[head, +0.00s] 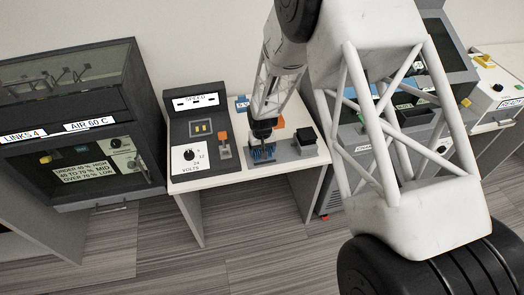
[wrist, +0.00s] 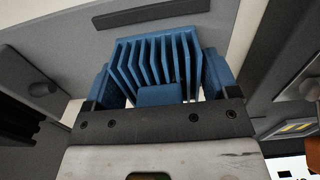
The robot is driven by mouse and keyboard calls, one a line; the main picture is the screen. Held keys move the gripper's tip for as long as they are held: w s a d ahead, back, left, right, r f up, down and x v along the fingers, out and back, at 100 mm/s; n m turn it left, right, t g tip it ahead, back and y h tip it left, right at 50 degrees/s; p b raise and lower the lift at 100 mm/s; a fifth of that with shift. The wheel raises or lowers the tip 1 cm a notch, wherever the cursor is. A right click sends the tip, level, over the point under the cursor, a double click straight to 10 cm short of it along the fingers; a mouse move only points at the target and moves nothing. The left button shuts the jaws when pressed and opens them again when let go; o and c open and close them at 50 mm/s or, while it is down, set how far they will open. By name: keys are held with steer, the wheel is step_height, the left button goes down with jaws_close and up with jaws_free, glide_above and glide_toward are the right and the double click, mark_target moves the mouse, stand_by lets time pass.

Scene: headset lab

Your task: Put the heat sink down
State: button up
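The heat sink is blue with a row of thin upright fins. In the wrist view the heat sink (wrist: 158,58) fills the space between the two blue fingers of my gripper (wrist: 160,85), which press against its sides. In the head view the heat sink (head: 262,153) shows small below my gripper (head: 263,140), over the small white table (head: 238,174). I cannot tell whether its underside touches anything.
A speed and volts panel (head: 197,132) with an orange-topped switch (head: 223,140) stands left of my gripper. A black block (head: 306,140) stands close on the right. A dark cabinet (head: 85,120) is at far left. The table's front edge is clear.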

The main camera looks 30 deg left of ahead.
steer(key=c, duration=0.6)
steer(key=shift+c, duration=0.2)
steer(key=shift+r, duration=0.15)
steer(key=shift+r, duration=0.75)
step_height(320, 180, up, 2)
steer(key=shift+r, duration=0.1)
steer(key=s+d+r, duration=0.1)
steer(key=s+d, duration=1)
steer(key=shift+s, duration=0.15)
steer(key=shift+d, duration=0.1)
